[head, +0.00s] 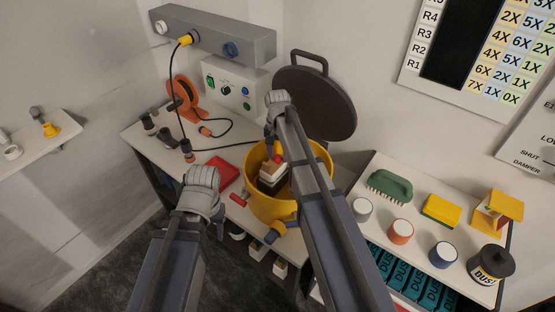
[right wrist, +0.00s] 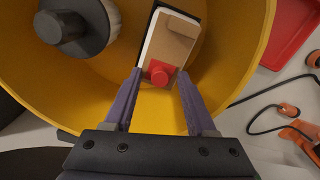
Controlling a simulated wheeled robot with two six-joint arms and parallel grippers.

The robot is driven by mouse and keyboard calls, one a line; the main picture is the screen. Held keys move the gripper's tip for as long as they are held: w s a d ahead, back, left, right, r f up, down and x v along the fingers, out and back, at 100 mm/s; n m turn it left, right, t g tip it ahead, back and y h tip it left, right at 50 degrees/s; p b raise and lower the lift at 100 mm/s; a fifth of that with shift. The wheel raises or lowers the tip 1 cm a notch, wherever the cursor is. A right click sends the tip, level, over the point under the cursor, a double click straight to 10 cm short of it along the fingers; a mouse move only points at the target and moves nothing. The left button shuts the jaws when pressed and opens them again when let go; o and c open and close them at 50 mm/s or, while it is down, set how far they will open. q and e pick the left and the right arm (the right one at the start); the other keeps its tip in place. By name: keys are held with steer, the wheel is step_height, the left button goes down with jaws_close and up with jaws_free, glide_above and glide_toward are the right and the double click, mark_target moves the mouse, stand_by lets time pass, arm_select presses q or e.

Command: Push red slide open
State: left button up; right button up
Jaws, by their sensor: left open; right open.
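The red slide (right wrist: 159,72) is a small red block on the tan-and-white face of a box (right wrist: 172,40) inside a yellow bucket (right wrist: 236,55). In the head view the box (head: 270,178) shows in the yellow bucket (head: 262,207), partly hidden by my right arm. My right gripper (right wrist: 160,80) is open, its two fingertips on either side of the red slide; I cannot tell whether they touch it. In the head view my right gripper (head: 272,145) reaches down into the bucket. My left gripper (head: 205,200) is left of the bucket, its fingertips mostly hidden.
A dark round lid (head: 318,100) stands open behind the bucket. A red tray (head: 222,172) lies left of it. A grey cylinder (right wrist: 80,25) sits inside the bucket. Right of it, a bench holds a green brush (head: 390,187), several jars and a yellow sponge (head: 441,210).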

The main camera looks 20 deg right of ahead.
jaws_close()
stand_by(0.5)
stand_by(1.0)
